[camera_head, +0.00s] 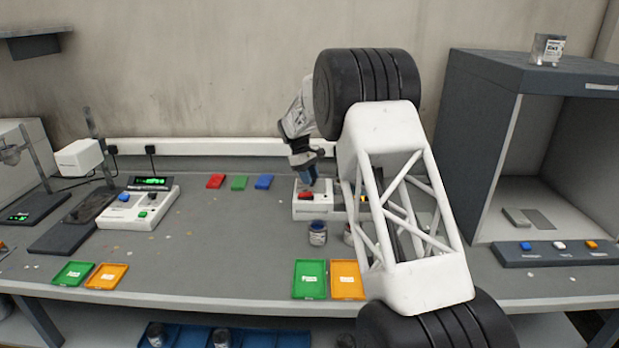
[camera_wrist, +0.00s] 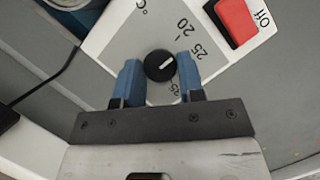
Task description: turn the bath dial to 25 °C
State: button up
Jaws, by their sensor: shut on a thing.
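The bath dial (camera_wrist: 159,65) is a small black round knob with a short white pointer line, on a grey panel with a °C scale. The blue fingers of my gripper (camera_wrist: 159,78) stand on either side of the knob, shut on it. The pointer slants right and slightly up in the wrist view, roughly toward the printed 25; the right finger hides the scale ticks there. A 20 shows higher up, and another number below is partly covered. In the head view my gripper (camera_head: 309,175) is over the white bath unit (camera_head: 303,210); the knob is hidden.
A red Off switch (camera_wrist: 237,20) sits close beside the dial. A paint can (camera_head: 318,233) stands before the unit, with green (camera_head: 309,280) and orange (camera_head: 347,281) trays nearer the front edge. My arm blocks the bench's right middle.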

jog(key=m+g+y, duration=0.1)
jog(key=m, duration=0.4)
jog(key=shift+w+d, duration=0.1)
jog(key=shift+d, duration=0.05)
jog(key=shift+m+y, duration=0.3)
jog(key=o, duration=0.9)
jog(key=v, duration=0.8)
jog(key=shift+f, duration=0.1)
